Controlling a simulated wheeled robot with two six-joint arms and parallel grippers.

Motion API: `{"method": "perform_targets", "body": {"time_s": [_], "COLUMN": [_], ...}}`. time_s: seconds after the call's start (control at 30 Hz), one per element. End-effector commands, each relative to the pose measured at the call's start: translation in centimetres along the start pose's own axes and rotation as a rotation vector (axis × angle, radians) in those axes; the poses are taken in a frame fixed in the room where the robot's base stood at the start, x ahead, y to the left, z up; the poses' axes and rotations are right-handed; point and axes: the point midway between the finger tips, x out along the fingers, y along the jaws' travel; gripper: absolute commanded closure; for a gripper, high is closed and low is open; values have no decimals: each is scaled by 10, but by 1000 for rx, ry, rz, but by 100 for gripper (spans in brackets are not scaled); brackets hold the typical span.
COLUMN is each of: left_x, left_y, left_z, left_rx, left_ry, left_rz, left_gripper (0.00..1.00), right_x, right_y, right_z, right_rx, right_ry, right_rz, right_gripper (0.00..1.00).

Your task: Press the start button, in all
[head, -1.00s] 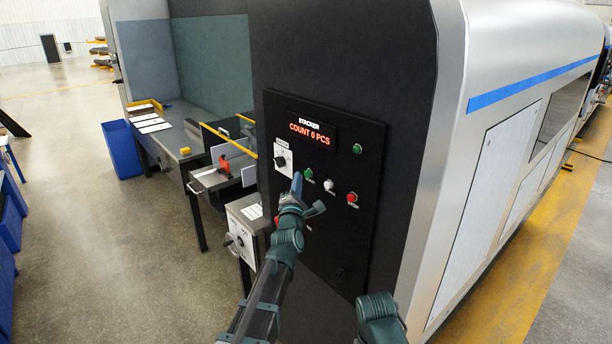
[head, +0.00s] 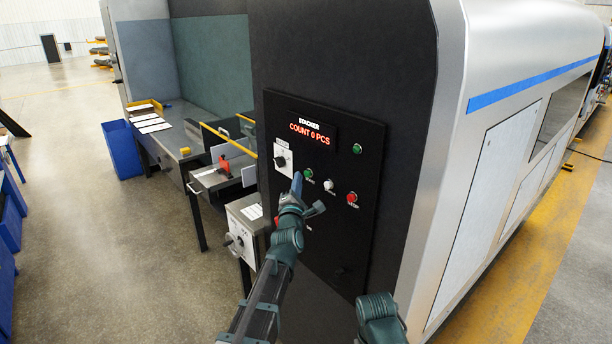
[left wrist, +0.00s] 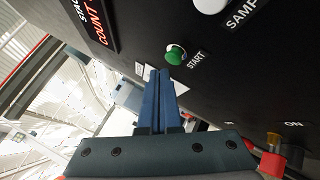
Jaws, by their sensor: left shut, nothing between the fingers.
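The green start button (head: 308,173) is on the black control panel (head: 330,240), below the display reading "COUNT 0 PCS" (head: 313,132). In the left wrist view the start button (left wrist: 175,54) shows large, with the label START beside it. My left gripper (head: 297,180) is shut and empty, its blue fingers pointing at the panel just left of the button in the head view. In the left wrist view the fingertips (left wrist: 158,74) lie just below and left of the button; I cannot tell whether they touch the panel. My right gripper is not clearly seen; only part of my right arm shows at the bottom.
A white button (head: 328,185) and a red stop button (head: 351,198) sit right of the start button. A green button (head: 357,149) is above them. A selector knob (head: 281,160) is at the left. A workbench (head: 180,140) and blue bin (head: 121,149) stand left.

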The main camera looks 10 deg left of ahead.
Motion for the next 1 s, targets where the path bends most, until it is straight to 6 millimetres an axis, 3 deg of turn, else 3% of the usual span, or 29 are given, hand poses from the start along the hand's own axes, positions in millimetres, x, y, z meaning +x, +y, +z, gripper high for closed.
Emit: {"method": "perform_targets", "body": {"time_s": [1.0], "left_x": [6], "left_y": [-4], "left_z": [5], "left_rx": [0], "left_ry": [0], "left_rz": [0], "left_gripper": [100], "right_x": [0], "right_y": [0], "right_z": [0], "right_rx": [0], "right_ry": [0], "right_rz": [0], "right_gripper": [50]}}
